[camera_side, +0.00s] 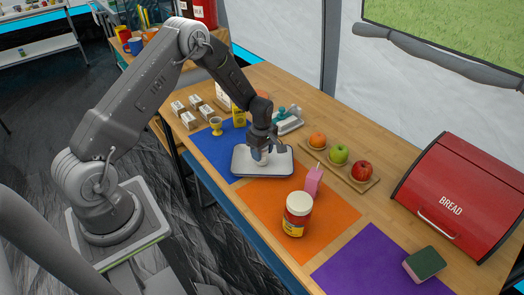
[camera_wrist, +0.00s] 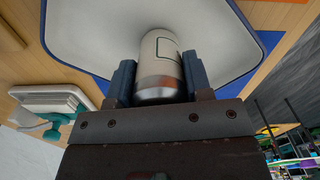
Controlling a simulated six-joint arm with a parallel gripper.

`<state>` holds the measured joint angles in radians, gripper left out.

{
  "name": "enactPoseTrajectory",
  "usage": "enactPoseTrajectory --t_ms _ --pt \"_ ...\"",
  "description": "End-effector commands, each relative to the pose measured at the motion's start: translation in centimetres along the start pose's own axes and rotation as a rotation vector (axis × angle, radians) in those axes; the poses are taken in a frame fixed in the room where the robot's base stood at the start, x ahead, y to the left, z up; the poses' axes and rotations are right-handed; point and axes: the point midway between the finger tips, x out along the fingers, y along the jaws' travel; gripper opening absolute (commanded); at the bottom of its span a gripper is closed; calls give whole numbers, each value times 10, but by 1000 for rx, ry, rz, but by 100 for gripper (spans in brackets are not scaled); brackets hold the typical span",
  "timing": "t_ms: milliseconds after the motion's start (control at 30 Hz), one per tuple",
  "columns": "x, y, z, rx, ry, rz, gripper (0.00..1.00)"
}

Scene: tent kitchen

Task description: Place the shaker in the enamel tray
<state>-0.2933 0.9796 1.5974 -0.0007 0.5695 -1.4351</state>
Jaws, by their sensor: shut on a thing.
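The shaker (camera_wrist: 160,68) is a pale cylinder with a silvery metal end, held between my two fingers in the wrist view. My gripper (camera_side: 262,148) is shut on it over the white, dark-rimmed enamel tray (camera_side: 243,165). In the side view the shaker (camera_side: 260,157) is partly hidden by my fingers and looks upright within the tray's outline. The tray also fills the background behind the shaker in the wrist view (camera_wrist: 90,40). I cannot tell whether the shaker's bottom touches the tray floor.
The tray lies on a blue mat (camera_side: 210,147). The purple mat (camera_side: 365,265) has free room.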

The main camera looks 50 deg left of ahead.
Motion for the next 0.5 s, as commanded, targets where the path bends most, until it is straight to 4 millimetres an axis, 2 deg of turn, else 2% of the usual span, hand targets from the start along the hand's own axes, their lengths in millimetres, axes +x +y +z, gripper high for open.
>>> enactPoseTrajectory --t_ms 267,300,500 --pt "2 0 0 0 0 2 20" --pt "2 0 0 0 0 2 47" --pt "2 0 0 0 0 2 66"
